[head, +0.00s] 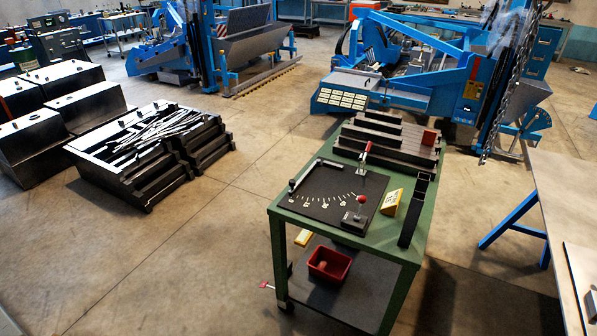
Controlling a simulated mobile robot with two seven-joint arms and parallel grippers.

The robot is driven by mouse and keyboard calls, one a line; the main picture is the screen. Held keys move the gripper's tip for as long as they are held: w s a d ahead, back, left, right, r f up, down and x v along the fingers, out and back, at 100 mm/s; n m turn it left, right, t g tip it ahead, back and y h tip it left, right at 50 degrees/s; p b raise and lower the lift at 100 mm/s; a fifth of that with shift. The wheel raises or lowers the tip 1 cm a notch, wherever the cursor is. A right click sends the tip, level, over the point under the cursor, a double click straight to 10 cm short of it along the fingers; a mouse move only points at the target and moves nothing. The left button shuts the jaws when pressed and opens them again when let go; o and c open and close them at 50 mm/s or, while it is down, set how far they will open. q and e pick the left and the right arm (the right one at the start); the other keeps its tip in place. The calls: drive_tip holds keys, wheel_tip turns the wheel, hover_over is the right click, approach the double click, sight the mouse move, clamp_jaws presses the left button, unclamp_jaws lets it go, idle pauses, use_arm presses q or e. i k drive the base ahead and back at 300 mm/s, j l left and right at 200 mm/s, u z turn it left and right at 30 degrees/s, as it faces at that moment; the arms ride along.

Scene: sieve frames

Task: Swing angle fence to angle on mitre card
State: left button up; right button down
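A black angle plate (330,207) with a curved white scale lies on top of the green cart (410,250). A dark bar that looks like the angle fence (306,175) lies along the plate's left edge, slanting up to the right. A red-knobbed lever (361,199) stands on a dark block at the plate's front right. A red-handled clamp (367,150) stands at its back edge. A yellow card (391,202), likely the mitre card, stands tilted right of the plate; its marking is too small to read. Neither of my grippers is in view.
Stepped dark blocks (385,143) fill the cart's back, and a black upright channel (414,212) stands at its right. A red bin (329,264) sits on the lower shelf. A workbench (570,205) stands at right, a rack of dark bars at left.

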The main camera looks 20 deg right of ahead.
sight(294, 185)
drive_tip(key=i+l, duration=0.15)
drive_tip(key=i, duration=0.25)
drive_tip(key=i+l+z, duration=0.1)
drive_tip(key=i+z, duration=0.55)
drive_tip(key=z, duration=1)
